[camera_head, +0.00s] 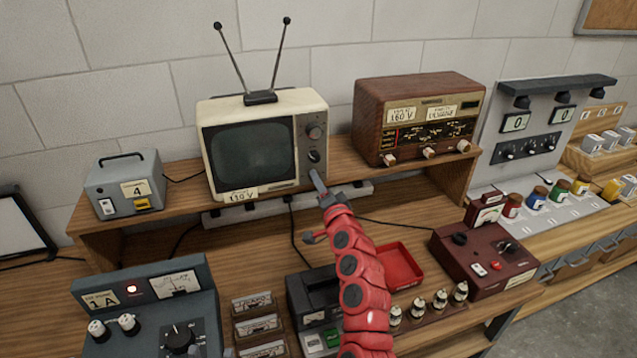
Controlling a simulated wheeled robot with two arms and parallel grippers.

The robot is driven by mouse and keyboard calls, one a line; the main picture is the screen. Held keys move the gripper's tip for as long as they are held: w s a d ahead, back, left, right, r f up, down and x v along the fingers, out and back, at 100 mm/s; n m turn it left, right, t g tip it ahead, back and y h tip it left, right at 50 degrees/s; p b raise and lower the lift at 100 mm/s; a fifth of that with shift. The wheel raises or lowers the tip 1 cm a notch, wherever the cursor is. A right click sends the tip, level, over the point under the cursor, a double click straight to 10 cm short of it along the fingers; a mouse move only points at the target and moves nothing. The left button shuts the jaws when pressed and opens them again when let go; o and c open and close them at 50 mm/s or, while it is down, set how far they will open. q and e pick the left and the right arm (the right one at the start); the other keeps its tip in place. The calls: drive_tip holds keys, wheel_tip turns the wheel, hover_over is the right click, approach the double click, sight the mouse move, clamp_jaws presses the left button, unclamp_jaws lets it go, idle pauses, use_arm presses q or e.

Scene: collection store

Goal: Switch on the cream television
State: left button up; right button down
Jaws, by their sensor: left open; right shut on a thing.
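The cream television (220,108) stands on the wooden shelf, its screen (250,151) dark. Two antennas rise from its top. Its right-hand panel has an upper dial (314,131) and a lower dark knob (314,156). A label reading about 110 V (238,195) sits at its lower front edge. My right gripper (317,180), on the red arm, reaches up to the lower part of this panel. It is shut just below the lower knob, on what looks like a control of the television; the fingers hide most of it. My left gripper is not in view.
A brown radio (368,112) stands right of the television, a grey box labelled 4 (112,178) left of it. Below are a dark meter unit (130,278), a red tray (412,281) and a maroon switch box (462,268). A cable (294,228) hangs below the shelf.

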drive_tip(key=c, duration=0.6)
unclamp_jaws()
drive_tip(key=b+v, duration=0.5)
drive_tip(key=v, duration=1.2)
drive_tip(key=shift+s, duration=0.2)
drive_tip(key=shift+f, duration=0.1)
